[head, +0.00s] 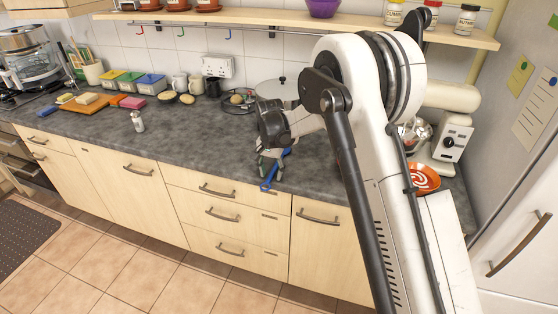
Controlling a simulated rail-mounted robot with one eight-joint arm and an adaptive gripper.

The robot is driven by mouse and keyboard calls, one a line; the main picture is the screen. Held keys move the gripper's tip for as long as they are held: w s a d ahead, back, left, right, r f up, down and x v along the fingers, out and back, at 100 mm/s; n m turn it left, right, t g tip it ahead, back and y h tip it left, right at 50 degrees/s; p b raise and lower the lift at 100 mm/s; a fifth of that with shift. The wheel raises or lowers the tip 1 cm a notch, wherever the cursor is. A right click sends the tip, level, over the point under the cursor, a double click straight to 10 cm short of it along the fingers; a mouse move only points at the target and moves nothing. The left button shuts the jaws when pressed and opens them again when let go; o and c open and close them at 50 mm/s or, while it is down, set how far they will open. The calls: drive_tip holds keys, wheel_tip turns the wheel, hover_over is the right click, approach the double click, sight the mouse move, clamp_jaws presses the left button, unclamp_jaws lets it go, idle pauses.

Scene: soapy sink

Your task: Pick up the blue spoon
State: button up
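The blue spoon (268,183) is in the head view near the front edge of the dark counter, right of centre. It is slanted, with its lower end at the counter's front edge and its upper part running up to the right beside my gripper. My gripper (270,167) points down at the spoon, its fingers overlapping it in the picture. The fingers are small and partly hidden, so I cannot tell whether they are closed on the spoon or whether it is off the counter.
An orange patterned bowl (424,177) and a white stand mixer (447,125) are at the right. A salt shaker (138,122) stands to the left on the counter (190,140). Mugs, pots and a cutting board (83,103) line the back.

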clamp_jaws()
idle(0.4)
